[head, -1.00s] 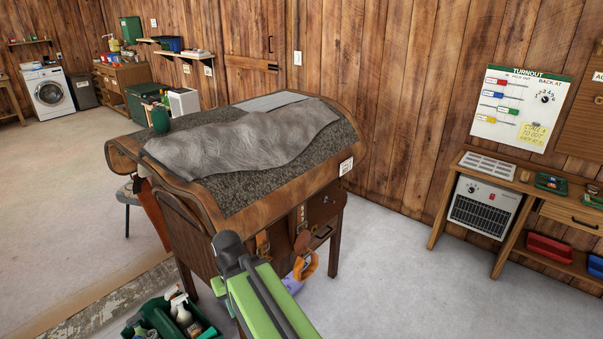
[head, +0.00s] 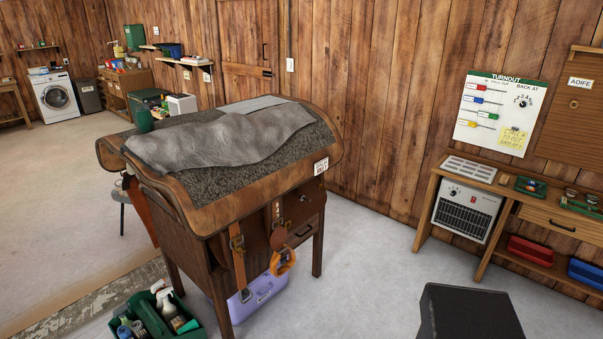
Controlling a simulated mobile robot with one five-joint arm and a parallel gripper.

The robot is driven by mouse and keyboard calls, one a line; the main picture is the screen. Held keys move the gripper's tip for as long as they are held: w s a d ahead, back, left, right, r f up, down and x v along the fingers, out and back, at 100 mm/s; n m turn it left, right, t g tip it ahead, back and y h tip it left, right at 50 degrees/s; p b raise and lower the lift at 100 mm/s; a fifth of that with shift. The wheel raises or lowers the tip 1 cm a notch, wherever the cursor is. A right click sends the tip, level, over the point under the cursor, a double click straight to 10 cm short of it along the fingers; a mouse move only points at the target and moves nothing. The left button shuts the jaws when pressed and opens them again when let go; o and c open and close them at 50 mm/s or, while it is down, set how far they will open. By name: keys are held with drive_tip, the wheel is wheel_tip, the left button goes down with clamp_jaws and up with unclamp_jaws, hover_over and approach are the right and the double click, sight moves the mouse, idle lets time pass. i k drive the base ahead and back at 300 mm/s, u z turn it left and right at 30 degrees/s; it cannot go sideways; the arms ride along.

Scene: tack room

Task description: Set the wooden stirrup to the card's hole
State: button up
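The wooden stirrup (head: 283,262) is an orange-brown ring. It hangs at the front of the saddle stand, at the lower end of a brown strap (head: 277,222) with a buckle. A second strap (head: 239,265) with a buckle hangs to its left, with its end low in front of a purple case. A small white card (head: 321,166) with dark print is fixed to the right edge of the stand's top; its words are too small to read surely. The strap's holes cannot be made out. My gripper is outside the head view.
The saddle stand (head: 200,205) carries a grey fleece (head: 220,139). The purple case (head: 258,297) lies under it, and a green caddy of bottles (head: 195,331) stands at lower left. A bench with a heater (head: 465,208) is at right. Floor between stand and bench is clear.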

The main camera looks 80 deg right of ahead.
sight(278, 236)
drive_tip(key=u, duration=0.1)
drive_tip(key=k, duration=1.7)
drive_tip(key=z, duration=2.15)
drive_tip(key=i, duration=1)
drive_tip(key=u, duration=0.1)
